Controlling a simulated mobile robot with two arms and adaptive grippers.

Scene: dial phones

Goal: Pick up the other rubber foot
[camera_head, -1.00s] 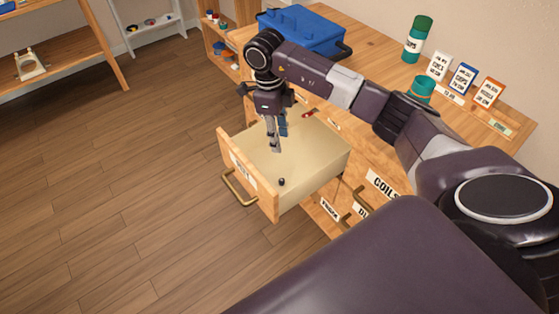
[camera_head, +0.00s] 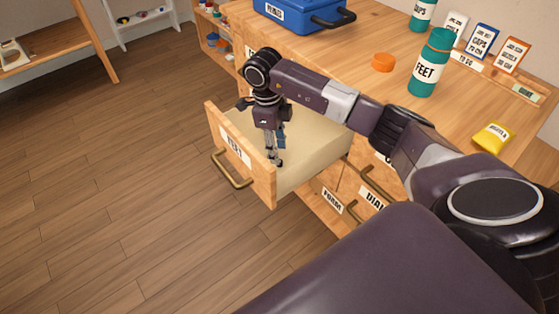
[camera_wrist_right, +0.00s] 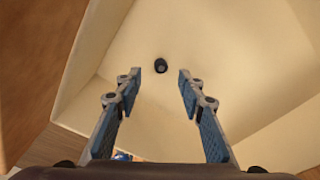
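A small black rubber foot (camera_wrist_right: 161,66) lies on the pale floor of the open drawer (camera_head: 318,150). In the right wrist view it sits beyond my right gripper's fingertips, about midway between them and apart from both. My right gripper (camera_wrist_right: 160,82) is open and empty, pointing down into the drawer. In the head view the right gripper (camera_head: 275,158) is near the drawer's front panel, and I cannot clearly tell the foot from the dark fingertips there. My left gripper is not in view.
The drawer hangs out from a wooden bench. On the bench top stand a teal jar labelled FEET (camera_head: 428,70), an orange lid (camera_head: 383,62), a blue toolbox (camera_head: 303,14), a yellow packet (camera_head: 493,137) and upright cards. Open floor lies to the left.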

